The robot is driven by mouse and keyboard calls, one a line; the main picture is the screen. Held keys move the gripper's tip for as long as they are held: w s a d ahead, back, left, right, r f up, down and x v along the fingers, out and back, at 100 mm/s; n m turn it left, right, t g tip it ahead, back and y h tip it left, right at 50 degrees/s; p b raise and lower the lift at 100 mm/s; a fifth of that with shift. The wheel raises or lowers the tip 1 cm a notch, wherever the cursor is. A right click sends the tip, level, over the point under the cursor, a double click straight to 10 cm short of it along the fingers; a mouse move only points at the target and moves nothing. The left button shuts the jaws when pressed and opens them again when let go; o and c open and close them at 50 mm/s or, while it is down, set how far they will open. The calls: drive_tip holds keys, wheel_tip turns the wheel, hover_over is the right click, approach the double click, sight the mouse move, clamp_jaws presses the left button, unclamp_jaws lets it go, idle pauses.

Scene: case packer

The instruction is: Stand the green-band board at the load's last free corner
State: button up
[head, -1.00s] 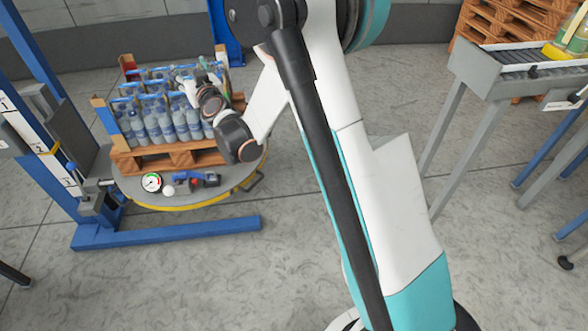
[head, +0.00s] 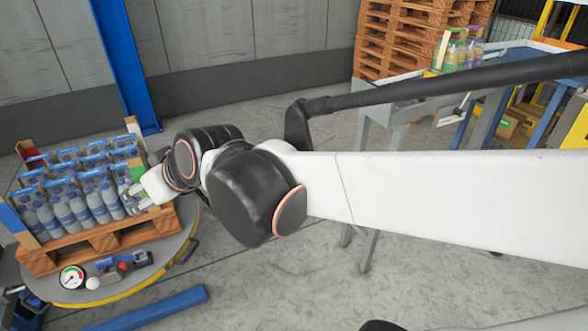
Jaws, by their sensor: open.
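The load of shrink-wrapped water bottles (head: 75,205) stands on a wooden pallet (head: 110,240) on a round turntable at the left. The green-band board (head: 137,173) shows its green top at the load's right front corner, right beside my gripper; its lower part is mostly hidden. My gripper (head: 138,198) is open, its fingers at that corner, close to the board; whether they touch it I cannot tell. A blue-band board (head: 10,220) stands at the front left corner, a red-band board (head: 35,158) at the back left, and a tan board (head: 133,126) at the back right.
The turntable (head: 75,295) carries a dial gauge (head: 72,278) and a small control box in front of the pallet. A blue post (head: 125,65) rises behind the load. A conveyor with bottles (head: 460,50) and stacked pallets (head: 410,35) stand at the back right. Floor between is clear.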

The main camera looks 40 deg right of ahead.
drive_tip(key=s+d+f+m+g+h, duration=0.1)
drive_tip(key=s+d+f, duration=0.2)
drive_tip(key=s, duration=0.4)
drive_tip(key=s+d+f+m+g+h, duration=0.1)
drive_tip(key=s+d+f+g, duration=0.1)
drive_tip(key=s, duration=0.5)
drive_tip(key=shift+d+f+h, duration=0.3)
drive_tip(key=shift+d+f, duration=0.1)
drive_tip(key=shift+f, duration=0.1)
